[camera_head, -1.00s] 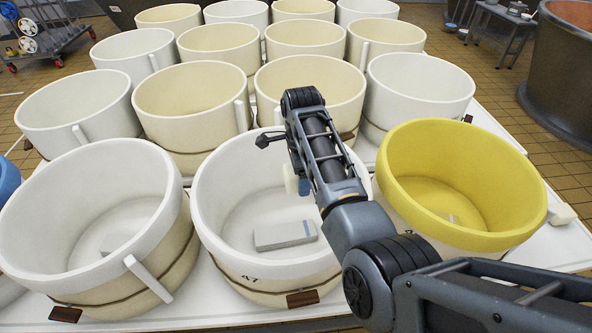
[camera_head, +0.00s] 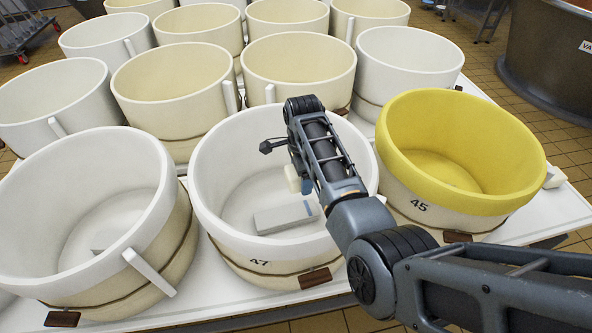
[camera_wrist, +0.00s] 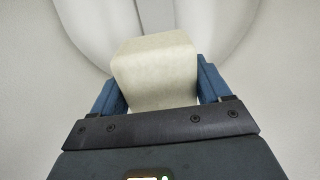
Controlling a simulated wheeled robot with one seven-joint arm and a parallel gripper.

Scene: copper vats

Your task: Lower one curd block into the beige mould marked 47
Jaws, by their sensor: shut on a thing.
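The mould marked 47 (camera_head: 222,241) stands at front centre in the head view, beige outside with a white rim and inside. My gripper (camera_head: 299,183) hangs over its opening, partly hidden by my arm. It is shut on a cream curd block (camera_head: 293,178). In the wrist view the block (camera_wrist: 155,72) sits between the blue fingers of my gripper (camera_wrist: 158,88). I cannot tell whether the block is above or below the rim. A pale grey slab with a blue stripe (camera_head: 281,218) lies on the mould's floor, below the block.
A yellow-rimmed mould marked 45 (camera_head: 520,182) stands close on the right. A white-rimmed mould (camera_head: 165,215) stands close on the left, with a grey piece inside. Several more moulds fill the white table (camera_head: 552,207) behind. A dark vat (camera_head: 545,75) stands beyond at the right.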

